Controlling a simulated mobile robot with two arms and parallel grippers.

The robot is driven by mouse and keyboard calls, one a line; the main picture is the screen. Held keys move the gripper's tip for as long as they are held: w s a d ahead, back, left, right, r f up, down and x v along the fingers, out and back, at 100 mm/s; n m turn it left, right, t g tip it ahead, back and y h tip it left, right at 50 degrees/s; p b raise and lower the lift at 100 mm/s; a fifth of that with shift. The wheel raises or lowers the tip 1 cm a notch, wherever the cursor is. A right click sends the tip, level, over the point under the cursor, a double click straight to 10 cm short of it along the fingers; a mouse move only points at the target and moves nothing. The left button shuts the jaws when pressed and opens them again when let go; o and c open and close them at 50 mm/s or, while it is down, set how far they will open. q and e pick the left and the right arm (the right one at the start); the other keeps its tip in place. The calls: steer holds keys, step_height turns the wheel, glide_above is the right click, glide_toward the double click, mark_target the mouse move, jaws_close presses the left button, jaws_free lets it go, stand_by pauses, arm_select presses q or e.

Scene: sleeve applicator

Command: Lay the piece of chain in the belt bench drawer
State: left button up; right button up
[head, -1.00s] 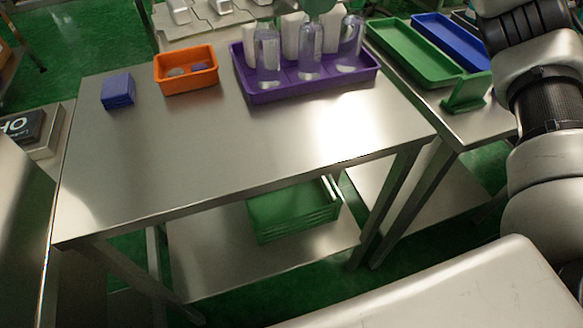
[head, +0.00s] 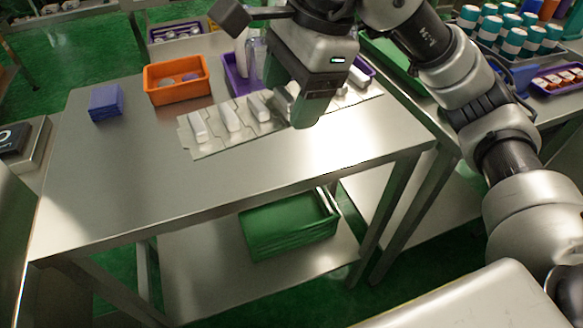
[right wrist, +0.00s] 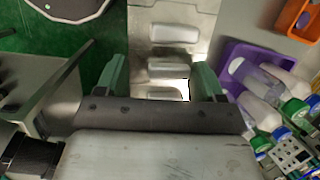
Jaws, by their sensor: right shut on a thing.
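The piece of chain (head: 231,122) is a row of flat grey metal links with white blocks on them. My right gripper (head: 303,112) is shut on it near its right part, and the chain spans level over the bench in front of the purple tray. In the right wrist view the chain (right wrist: 176,52) runs away from between the green fingers of my right gripper (right wrist: 163,85). How high it is above the bench top is hard to tell. I cannot make out a bench drawer. My left gripper is not in view.
The steel bench (head: 130,190) has a blue block stack (head: 105,102), an orange bin (head: 176,80) and a purple tray (head: 232,75) with clear bottles at its back. A green crate (head: 285,228) sits on the lower shelf. The bench's front left is clear.

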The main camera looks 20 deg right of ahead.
steer(key=b, duration=0.1)
glide_above(287, 177)
steer(key=f, duration=0.8)
steer(key=shift+s+d+f, duration=0.1)
steer(key=shift+d+f, duration=0.1)
steer(key=shift+d, duration=0.2)
step_height(287, 177, down, 4)
steer(key=shift+f+b, duration=0.2)
steer(key=shift+b, duration=0.4)
steer(key=shift+f, duration=0.2)
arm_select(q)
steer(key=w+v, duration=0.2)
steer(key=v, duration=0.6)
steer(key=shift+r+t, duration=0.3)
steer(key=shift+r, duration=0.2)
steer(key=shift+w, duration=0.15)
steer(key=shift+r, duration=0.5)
arm_select(e)
steer(key=shift+f, duration=0.15)
steer(key=o, duration=0.7)
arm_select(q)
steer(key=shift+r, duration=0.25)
arm_select(e)
steer(key=o, duration=0.4)
